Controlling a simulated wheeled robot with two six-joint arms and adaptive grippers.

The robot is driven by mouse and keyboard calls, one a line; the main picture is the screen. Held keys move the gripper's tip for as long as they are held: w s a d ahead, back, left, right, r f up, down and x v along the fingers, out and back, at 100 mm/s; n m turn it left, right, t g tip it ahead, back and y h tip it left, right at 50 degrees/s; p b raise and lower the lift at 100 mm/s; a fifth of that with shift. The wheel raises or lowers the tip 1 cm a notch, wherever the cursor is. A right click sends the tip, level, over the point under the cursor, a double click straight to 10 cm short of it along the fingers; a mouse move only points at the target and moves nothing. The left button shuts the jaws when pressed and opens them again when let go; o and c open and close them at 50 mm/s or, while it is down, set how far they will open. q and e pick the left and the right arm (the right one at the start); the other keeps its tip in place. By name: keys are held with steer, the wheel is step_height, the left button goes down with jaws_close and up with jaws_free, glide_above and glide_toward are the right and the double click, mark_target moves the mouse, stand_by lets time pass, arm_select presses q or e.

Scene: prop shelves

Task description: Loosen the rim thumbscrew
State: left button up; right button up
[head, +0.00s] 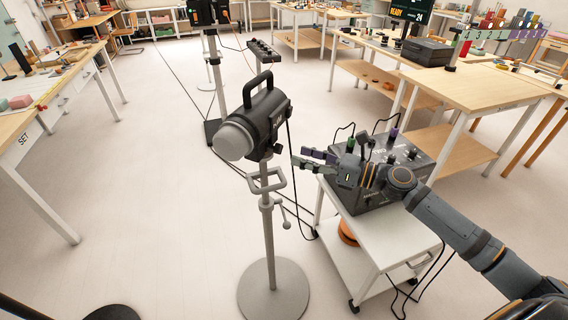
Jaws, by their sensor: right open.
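A black lamp (266,112) with a top handle and a grey domed front (235,138) is mounted on a grey stand (269,245) in the middle of the view. A bracket and a small side lever (284,212) show on the stand below the lamp. I cannot tell which small part is the rim thumbscrew. My right gripper (305,158) is open and empty. It points left, just right of the lamp and its stand, in front of a dark control box. My left gripper is out of view.
A white cart (378,238) carries the dark control box (415,163), with cables hanging from it. Another stand (215,75) is behind the lamp. Wooden workbenches (480,90) fill the right, and another table (28,115) is at left.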

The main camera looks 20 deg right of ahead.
mark_target(281, 149)
steer(key=x, duration=0.5)
steer(key=shift+d+r, duration=0.1)
steer(key=shift+r, duration=0.05)
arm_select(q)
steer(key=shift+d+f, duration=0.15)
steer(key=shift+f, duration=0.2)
arm_select(e)
steer(key=shift+w+a, duration=0.5)
steer(key=shift+c, duration=0.2)
jaws_close()
